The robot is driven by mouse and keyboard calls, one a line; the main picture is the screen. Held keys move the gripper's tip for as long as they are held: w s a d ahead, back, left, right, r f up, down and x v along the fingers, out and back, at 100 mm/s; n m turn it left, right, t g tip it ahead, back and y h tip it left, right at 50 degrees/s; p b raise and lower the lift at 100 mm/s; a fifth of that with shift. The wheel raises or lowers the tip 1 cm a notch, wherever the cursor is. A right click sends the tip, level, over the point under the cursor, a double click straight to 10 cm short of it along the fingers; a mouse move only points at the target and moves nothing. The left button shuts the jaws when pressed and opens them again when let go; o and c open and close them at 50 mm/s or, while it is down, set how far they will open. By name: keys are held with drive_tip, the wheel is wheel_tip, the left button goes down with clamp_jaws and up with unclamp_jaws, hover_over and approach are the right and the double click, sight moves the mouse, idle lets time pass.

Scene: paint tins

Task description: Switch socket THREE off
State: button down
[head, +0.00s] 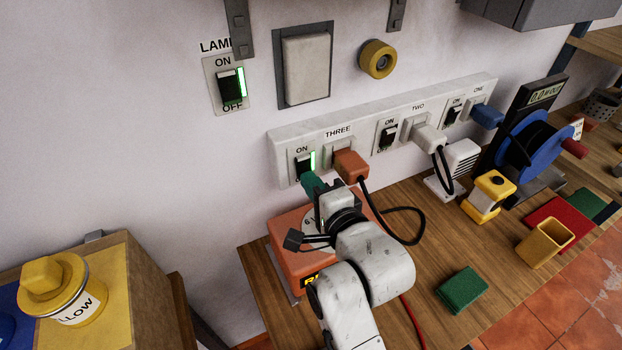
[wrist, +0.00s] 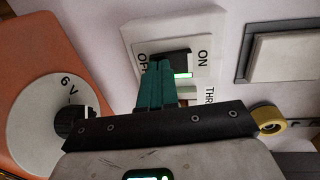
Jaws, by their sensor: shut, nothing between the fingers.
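The white socket strip (head: 372,128) runs along the wall. Socket THREE is at its left end, with a black rocker switch (head: 303,165) under the word ON and a lit green strip beside it. An orange plug (head: 350,165) sits in that socket. My gripper (head: 310,182) is shut and empty, its green fingers just below the switch. In the wrist view the green fingertips (wrist: 158,66) overlap the OFF end of the switch (wrist: 176,60), and part of the green light shows. I cannot tell whether they touch it.
An orange power unit (head: 288,238) with a 6 V dial (wrist: 45,110) stands below the socket. The lit LAMP switch (head: 230,86) is on the wall above. A white plug (head: 428,136) and a blue plug (head: 487,116) fill the other sockets.

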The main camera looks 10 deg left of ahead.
drive_tip(key=shift+w+a, duration=0.15)
drive_tip(key=shift+w, duration=0.05)
drive_tip(key=shift+f, duration=0.15)
